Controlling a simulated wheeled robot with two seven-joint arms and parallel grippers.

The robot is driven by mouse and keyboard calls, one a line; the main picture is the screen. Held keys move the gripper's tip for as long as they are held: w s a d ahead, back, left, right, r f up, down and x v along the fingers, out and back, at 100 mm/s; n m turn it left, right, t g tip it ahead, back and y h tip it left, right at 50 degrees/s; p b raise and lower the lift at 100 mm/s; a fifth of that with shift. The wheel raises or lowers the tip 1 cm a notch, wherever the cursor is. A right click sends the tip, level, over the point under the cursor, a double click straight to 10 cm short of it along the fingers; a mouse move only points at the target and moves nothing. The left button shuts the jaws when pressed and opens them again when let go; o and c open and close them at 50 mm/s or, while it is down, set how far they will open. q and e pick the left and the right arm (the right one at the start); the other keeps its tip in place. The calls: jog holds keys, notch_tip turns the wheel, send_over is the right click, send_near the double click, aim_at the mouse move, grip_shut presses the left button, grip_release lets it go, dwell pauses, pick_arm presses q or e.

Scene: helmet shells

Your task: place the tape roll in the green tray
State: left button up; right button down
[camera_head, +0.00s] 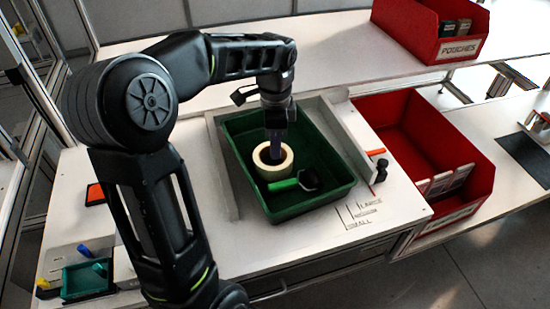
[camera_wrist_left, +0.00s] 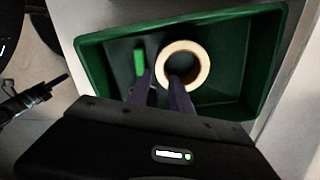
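The tape roll (camera_head: 264,181) is a cream ring inside the green tray (camera_head: 330,198), near its left side. It also shows in the left wrist view (camera_wrist_left: 201,66), lying within the tray's walls (camera_wrist_left: 95,72). My left gripper (camera_head: 275,155) reaches down into the tray at the roll.
A green-handled tool (camera_head: 285,184) lies in the tray beside the roll. A red bin (camera_head: 470,165) stands right of the tray, and a red pouches bin (camera_head: 405,25) stands on the back shelf. A small green box (camera_head: 85,281) sits at front left.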

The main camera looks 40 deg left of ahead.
pick_arm(q)
notch_tip(320, 180, up, 2)
jog(key=shift+r, duration=0.2)
dwell(0.8)
